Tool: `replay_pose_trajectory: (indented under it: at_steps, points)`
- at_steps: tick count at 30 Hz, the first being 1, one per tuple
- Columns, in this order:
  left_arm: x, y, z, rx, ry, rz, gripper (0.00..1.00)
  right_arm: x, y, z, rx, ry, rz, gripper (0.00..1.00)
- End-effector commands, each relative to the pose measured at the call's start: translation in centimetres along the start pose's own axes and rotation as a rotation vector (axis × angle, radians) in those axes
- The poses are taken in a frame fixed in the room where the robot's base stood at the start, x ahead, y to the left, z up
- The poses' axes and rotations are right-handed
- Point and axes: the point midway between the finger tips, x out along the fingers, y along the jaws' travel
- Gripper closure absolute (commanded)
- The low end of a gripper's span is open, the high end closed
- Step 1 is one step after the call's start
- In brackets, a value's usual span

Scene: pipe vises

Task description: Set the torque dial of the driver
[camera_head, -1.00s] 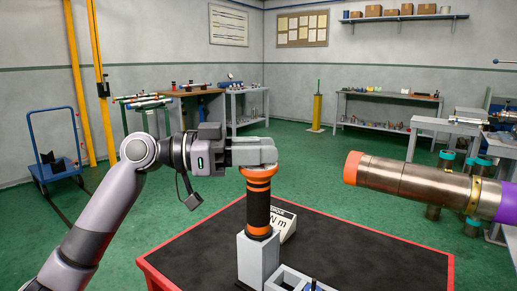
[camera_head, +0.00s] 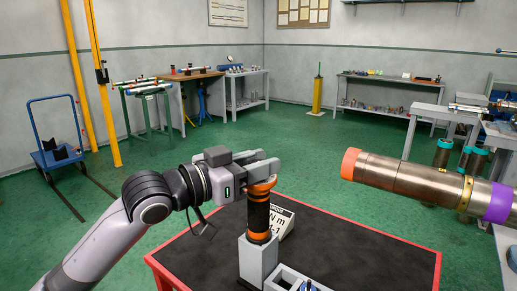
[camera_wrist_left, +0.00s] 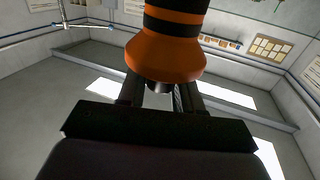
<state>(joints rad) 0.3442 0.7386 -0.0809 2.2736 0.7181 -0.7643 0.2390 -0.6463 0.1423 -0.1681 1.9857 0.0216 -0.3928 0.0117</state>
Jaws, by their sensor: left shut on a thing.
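The driver (camera_head: 258,213) is black with orange bands and stands upright in a light grey block (camera_head: 257,262) on the black-topped table. My left gripper (camera_head: 264,172) is at the driver's top end, coming in from the left, and is shut on it. In the left wrist view, the driver's flared orange end (camera_wrist_left: 166,58) is right in front of the fingers, which close around its dark tip. The exact contact is partly hidden. A white card (camera_head: 282,223) beside the driver shows "N m" and part of a number. My right gripper is not in view.
The table (camera_head: 350,240) has a red rim and a mostly bare top. A grey open frame (camera_head: 290,280) with a blue part sits at its front. A large metal pipe (camera_head: 410,180) with orange and purple bands extends in from the right.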

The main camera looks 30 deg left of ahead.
Motion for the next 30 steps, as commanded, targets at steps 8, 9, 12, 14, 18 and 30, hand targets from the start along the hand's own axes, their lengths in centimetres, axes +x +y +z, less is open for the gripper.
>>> replay_pose_trajectory:
  at_steps: [8,9,12,14,18,30]
  points:
    - [0.1,0.2,-0.3,-0.008,-0.008,-0.154,0.96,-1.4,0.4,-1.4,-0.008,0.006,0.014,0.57]
    - [0.1,0.2,-0.2,-0.009,-0.009,-0.177,0.96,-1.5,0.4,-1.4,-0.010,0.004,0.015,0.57]
    - [0.1,0.1,-0.2,-0.007,-0.010,-0.234,0.96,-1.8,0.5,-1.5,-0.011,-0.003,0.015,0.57]
    - [0.1,0.1,-0.2,-0.007,-0.012,-0.266,0.96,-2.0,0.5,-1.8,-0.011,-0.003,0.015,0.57]
    - [0.1,0.1,-0.1,-0.007,-0.014,-0.336,0.96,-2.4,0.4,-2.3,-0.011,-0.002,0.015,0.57]
    - [0.1,0.0,0.1,0.000,-0.020,-0.454,0.96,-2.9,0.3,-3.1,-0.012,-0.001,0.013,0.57]
